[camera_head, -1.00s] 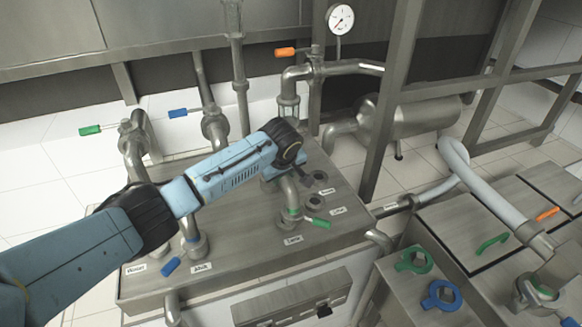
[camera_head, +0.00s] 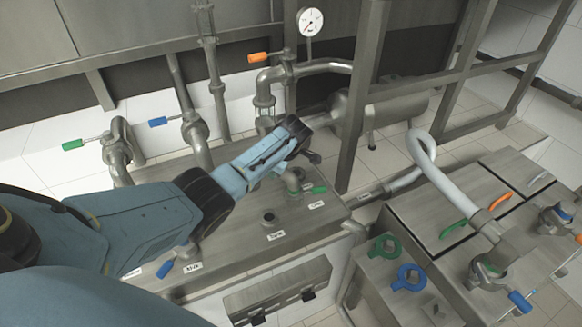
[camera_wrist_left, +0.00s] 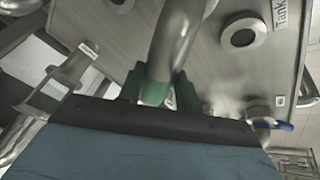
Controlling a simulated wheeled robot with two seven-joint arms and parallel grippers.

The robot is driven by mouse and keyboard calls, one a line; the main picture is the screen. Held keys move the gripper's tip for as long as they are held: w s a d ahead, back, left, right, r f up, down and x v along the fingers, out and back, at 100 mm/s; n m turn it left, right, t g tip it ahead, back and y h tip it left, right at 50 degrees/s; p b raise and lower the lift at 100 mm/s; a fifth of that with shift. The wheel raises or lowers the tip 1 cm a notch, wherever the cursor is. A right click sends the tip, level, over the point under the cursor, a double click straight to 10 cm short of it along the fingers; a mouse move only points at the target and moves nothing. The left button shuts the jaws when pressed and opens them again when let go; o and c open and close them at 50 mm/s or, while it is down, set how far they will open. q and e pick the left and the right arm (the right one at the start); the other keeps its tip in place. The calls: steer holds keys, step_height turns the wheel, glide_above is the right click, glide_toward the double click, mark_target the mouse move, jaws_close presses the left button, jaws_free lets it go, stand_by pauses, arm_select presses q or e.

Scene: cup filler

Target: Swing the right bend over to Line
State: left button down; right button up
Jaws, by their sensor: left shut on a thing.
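The right bend (camera_head: 294,176) is a grey steel pipe bend on the steel top at centre. Its free end, with a green handle (camera_head: 318,188), is beside the Line label (camera_head: 316,204), at the Line port; I cannot tell whether it is seated. The Tank port (camera_head: 268,218) is open and bare, above its Tank label (camera_head: 276,236). My left gripper (camera_wrist_left: 158,92) is shut on the bend near its green collar. In the head view the arm's wrist hides most of the fingers. The wrist view also shows the open Tank port (camera_wrist_left: 243,34). My right gripper is not in view.
Valves with a green handle (camera_head: 73,144), a blue handle (camera_head: 158,121) and an orange handle (camera_head: 258,57) stand at the back. A pressure gauge (camera_head: 311,21) is above. Green (camera_head: 384,247) and blue (camera_head: 409,277) ring tools lie on the lower right box.

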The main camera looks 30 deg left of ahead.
arm_select(q)
steer(key=shift+w, duration=0.1)
stand_by(0.4)
steer(key=c, duration=1)
jaws_free()
steer(key=shift+o, duration=0.2)
steer(key=shift+d+r, duration=0.2)
steer(key=shift+r, duration=0.35)
steer(key=p+v, duration=0.1)
steer(key=v, duration=1.1)
steer(key=shift+p, duration=0.3)
steer(key=shift+d+r, duration=0.1)
